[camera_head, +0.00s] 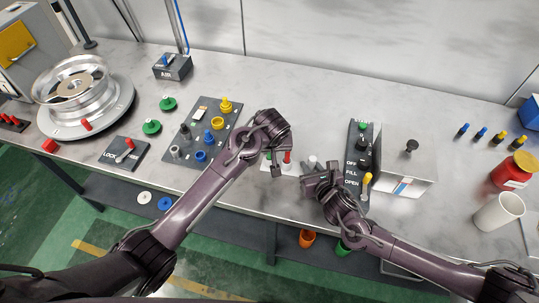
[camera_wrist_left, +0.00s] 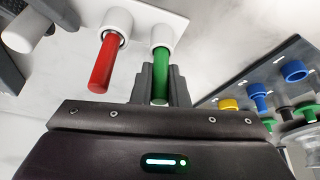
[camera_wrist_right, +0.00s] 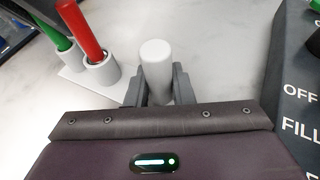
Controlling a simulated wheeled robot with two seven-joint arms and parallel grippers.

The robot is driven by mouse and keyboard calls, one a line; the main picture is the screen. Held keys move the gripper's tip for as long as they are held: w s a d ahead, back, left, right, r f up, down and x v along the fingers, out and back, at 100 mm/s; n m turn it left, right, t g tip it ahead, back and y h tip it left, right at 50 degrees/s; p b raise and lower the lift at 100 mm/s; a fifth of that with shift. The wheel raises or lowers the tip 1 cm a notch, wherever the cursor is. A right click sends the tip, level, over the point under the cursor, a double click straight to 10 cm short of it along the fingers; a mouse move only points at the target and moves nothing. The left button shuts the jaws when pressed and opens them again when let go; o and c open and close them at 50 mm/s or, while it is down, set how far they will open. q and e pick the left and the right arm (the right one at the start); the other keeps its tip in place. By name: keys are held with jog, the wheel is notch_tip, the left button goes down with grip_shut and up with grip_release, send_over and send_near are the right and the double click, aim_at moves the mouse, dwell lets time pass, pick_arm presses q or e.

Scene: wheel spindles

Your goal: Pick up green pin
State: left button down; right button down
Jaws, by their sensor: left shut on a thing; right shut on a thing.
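The green pin (camera_wrist_left: 161,70) has one end in a white cup (camera_wrist_left: 163,36) on a white plate. My left gripper (camera_wrist_left: 158,88) is shut on its shaft; the pin also shows at the upper left of the right wrist view (camera_wrist_right: 45,22). A red pin (camera_wrist_left: 102,62) sits in the neighbouring cup and also shows in the head view (camera_head: 287,157). My right gripper (camera_wrist_right: 157,88) is shut on a plain white cylinder (camera_wrist_right: 156,62) beside the plate. In the head view, my left gripper (camera_head: 277,164) largely hides the green pin, and my right gripper (camera_head: 313,172) is close by.
A dark panel with knobs (camera_head: 185,155) lies left of my left gripper. A dark control box marked FILL and OPEN (camera_head: 352,165) stands close right of my right gripper. A metal wheel (camera_head: 80,110) sits at the far left. The table behind the grippers is clear.

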pick_arm(q)
jog(key=shift+r, duration=0.1)
notch_tip(320, 180, up, 10)
jog(key=shift+f, duration=0.1)
dwell(0.3)
pick_arm(e)
jog(key=c, duration=1.2)
grip_release()
jog(key=v, duration=1.1)
jog(key=shift+s+d+r, duration=0.1)
jog(key=shift+s, duration=0.1)
jog(key=shift+s+d+r, duration=0.1)
jog(key=shift+s, duration=0.1)
